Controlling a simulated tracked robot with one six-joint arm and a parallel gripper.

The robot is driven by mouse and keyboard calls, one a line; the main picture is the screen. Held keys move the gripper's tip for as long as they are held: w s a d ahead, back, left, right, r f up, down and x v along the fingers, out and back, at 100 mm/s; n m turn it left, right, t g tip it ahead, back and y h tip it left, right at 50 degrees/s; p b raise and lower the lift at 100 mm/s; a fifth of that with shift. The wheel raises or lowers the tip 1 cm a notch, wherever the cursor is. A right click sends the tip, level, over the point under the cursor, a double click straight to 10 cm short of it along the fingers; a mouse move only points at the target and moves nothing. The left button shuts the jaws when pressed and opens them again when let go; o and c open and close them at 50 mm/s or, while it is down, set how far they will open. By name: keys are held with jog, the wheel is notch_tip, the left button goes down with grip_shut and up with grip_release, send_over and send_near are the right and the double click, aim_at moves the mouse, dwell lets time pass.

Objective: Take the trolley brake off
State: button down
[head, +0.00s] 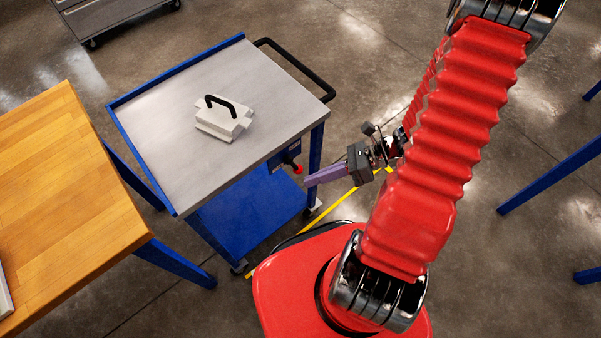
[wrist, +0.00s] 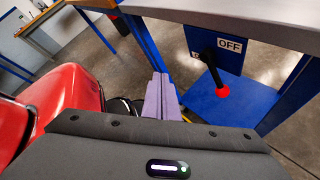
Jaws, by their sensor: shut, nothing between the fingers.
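The trolley (head: 185,85) has a grey top and a blue frame. Its brake lever is black with a red knob (head: 298,169), on the trolley side facing my gripper. In the wrist view the lever (wrist: 209,66) hangs from a blue panel, its red end (wrist: 222,91) lowest in the picture. A white "OFF" label (wrist: 230,46) is right of the lever; another label left of it is mostly hidden. My gripper (head: 311,180) has purple fingers, shut and empty. In the wrist view the fingers (wrist: 160,92) are left of the knob, apart from it.
A white box with a black handle (head: 224,116) sits on the trolley top. The trolley's black push handle (head: 300,66) is at its far right end. A wooden-topped bench (head: 60,215) stands to the left. Blue legs (head: 550,175) stand at right. Floor between is open.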

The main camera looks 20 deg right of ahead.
aim_at(294, 165)
notch_tip(294, 165, down, 10)
jog(key=d+m+t, duration=0.2)
jog(key=m+t, duration=0.6)
jog(key=m, duration=0.6)
jog(key=shift+s+d, duration=0.25)
jog(key=shift+s, duration=0.1)
jog(key=shift+a, duration=0.1)
jog(key=shift+x, duration=4.85)
jog(key=shift+w+d+r, duration=0.25)
jog(key=shift+w+d, duration=0.35)
jog(key=shift+d, duration=0.25)
jog(key=shift+w+d+r, duration=0.25)
jog(key=shift+w+d, duration=0.3)
jog(key=shift+d, duration=0.35)
jog(key=shift+h, duration=0.3)
